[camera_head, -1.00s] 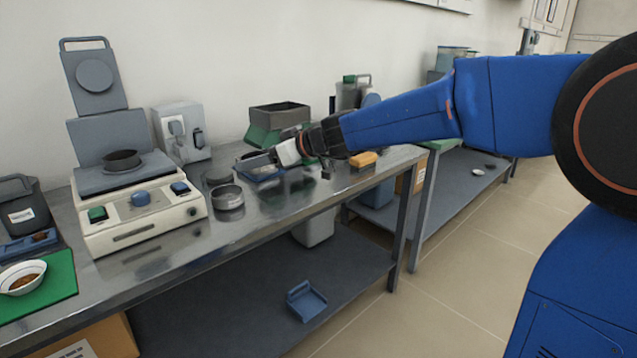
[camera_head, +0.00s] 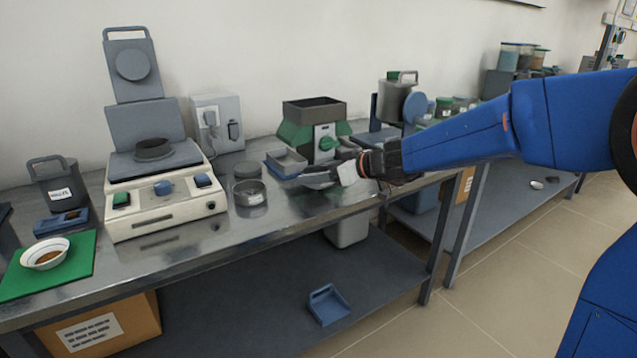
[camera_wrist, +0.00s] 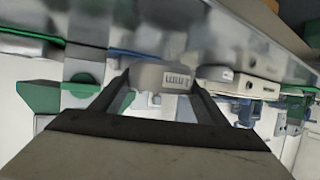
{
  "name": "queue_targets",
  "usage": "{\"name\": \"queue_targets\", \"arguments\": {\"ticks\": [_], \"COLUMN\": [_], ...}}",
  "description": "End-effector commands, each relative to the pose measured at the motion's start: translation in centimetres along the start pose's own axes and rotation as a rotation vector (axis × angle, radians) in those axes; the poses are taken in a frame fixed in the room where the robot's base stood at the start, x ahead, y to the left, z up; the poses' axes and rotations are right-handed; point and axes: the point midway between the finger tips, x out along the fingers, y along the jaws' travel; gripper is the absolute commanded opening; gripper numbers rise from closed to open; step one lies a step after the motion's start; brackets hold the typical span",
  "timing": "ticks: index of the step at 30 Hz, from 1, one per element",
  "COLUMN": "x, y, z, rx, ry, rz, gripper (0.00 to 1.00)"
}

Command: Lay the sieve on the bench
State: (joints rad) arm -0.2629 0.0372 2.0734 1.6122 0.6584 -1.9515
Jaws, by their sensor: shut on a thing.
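My gripper (camera_head: 328,177) is shut on a grey piece with a white label, which appears to be the sieve (camera_wrist: 160,77); it sits between the dark fingers in the wrist view. In the head view it shows as a small tilted grey shape (camera_head: 318,181) over the metal bench (camera_head: 225,236). I cannot tell whether it touches the bench. Left of it, a round metal dish with a label (camera_head: 250,196) stands on the bench, with a grey disc (camera_head: 247,168) behind it. A dark ring (camera_head: 153,149) lies on the cream machine's grey plate.
The cream machine (camera_head: 165,208) with a raised plate stands left. A blue-grey tray (camera_head: 286,163) and a green-and-grey hopper unit (camera_head: 314,126) stand behind my gripper. A white bowl (camera_head: 45,253) sits on a green mat at far left. The front strip of bench is bare.

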Motion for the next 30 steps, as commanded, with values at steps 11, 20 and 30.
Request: {"name": "queue_targets", "arguments": {"ticks": [11,20,30], "x": [1.1,1.2,1.1], "y": [0.0,0.0,0.0], "z": [2.5,2.8,2.7], "rx": [0.0,0.0,0.0], "ry": [0.0,0.0,0.0], "rz": [0.0,0.0,0.0], "gripper": [0.26,0.75,0.86]}}
